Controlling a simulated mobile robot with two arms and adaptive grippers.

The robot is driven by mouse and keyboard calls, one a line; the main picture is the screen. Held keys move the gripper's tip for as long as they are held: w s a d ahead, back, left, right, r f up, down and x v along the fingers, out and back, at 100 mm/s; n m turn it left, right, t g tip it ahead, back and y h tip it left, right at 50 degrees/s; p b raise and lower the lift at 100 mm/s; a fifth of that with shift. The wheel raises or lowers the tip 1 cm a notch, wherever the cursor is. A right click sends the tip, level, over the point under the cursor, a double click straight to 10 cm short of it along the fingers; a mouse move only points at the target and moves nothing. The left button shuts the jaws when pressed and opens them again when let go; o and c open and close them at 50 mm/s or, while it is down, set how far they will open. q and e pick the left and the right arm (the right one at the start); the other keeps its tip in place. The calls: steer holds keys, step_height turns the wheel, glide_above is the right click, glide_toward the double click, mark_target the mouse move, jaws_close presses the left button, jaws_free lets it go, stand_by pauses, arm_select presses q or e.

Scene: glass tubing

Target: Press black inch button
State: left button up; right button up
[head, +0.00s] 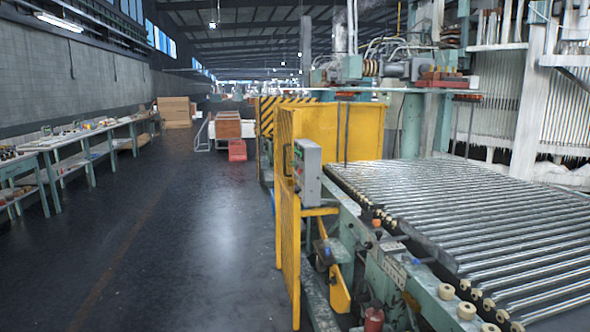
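A grey control box (309,172) is mounted at the near edge of the yellow guard, right of the picture's middle. Its narrow left face carries several small buttons, some with red and green colour. They are too small at this distance to tell which one is the black inch button. Neither of my grippers is in view.
A yellow guard (289,250) stands around the box's side of the machine. A roller conveyor (480,225) fills the right. Workbenches (60,141) line the left wall. A red crate (237,151) sits farther back. The dark floor (190,240) between is clear.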

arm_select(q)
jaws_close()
